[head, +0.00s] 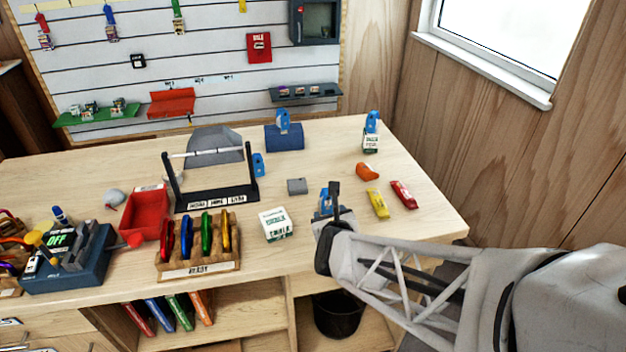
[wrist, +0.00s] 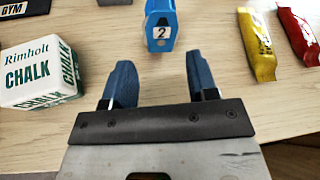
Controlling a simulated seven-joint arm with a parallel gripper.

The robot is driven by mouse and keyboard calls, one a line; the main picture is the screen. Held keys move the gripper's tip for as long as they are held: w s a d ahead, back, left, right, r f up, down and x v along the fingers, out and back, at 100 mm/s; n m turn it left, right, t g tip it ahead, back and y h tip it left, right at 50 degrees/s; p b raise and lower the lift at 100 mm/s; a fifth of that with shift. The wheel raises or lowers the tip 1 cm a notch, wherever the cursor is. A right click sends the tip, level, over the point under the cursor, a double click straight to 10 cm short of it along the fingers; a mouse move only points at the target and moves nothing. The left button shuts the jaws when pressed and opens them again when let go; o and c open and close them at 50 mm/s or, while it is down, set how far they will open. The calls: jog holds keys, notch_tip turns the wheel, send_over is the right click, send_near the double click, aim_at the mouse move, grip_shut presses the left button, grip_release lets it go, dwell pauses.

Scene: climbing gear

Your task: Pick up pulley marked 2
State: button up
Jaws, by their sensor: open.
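The blue pulley marked 2 (wrist: 162,26) shows at the top middle of the wrist view, with a black 2 on a white label facing me; its far end is cut off by the frame. My gripper (wrist: 160,84) is open and empty, its two blue fingers apart. The pulley is just beyond the fingertips, roughly in line with the gap and not between the fingers. In the head view my gripper (head: 332,208) is over the front right of the table, and the blue patch there cannot be clearly told apart as pulley or finger.
A chalk box (wrist: 40,74) stands left of my gripper. A yellow bar (wrist: 247,45) and a red bar (wrist: 298,32) lie to the right. A grey block (head: 297,186) is farther back.

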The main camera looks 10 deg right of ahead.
aim_at(328, 198)
jog(key=shift+x, duration=2.5)
jog(key=shift+r, duration=0.2)
jog(key=c, duration=0.6)
jog(key=shift+r, duration=0.1)
jog(key=shift+r, duration=1.4)
jog(key=shift+s+r, duration=0.15)
jog(key=shift+r, duration=0.15)
jog(key=s+r, duration=0.1)
jog(key=s, duration=1.4)
jog(key=shift+s+r, duration=0.2)
jog(key=shift+s, duration=0.15)
